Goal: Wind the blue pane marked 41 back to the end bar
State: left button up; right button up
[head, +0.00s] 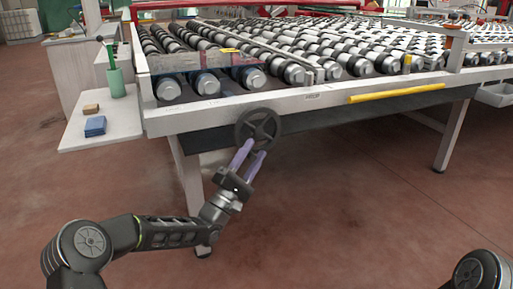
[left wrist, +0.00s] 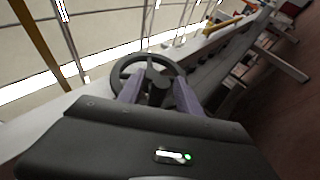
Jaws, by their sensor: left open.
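A dark spoked handwheel (head: 258,127) sits on the front edge of the roller table. My left gripper (head: 253,149) has two purple fingers, spread apart, with their tips at the lower part of the wheel. In the left wrist view the wheel (left wrist: 148,75) shows between and beyond the fingers (left wrist: 158,93); I cannot tell whether they touch it. A bluish see-through pane (head: 203,74) appears to lie over the rollers at the table's left front; its number cannot be read. I cannot single out the end bar. My right gripper is out of view.
The roller table (head: 315,98) has a yellow strip (head: 397,93) on its front edge. A white side shelf (head: 100,124) at left holds a blue block (head: 95,126), a tan block (head: 91,109) and a green holder (head: 116,82). The red floor in front is clear.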

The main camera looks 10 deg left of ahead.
pick_arm(q)
jog(key=v, duration=0.5)
jog(key=shift+s+f+p, duration=0.2)
jog(key=shift+f+p, duration=0.05)
jog(key=shift+p, duration=0.05)
dwell(0.8)
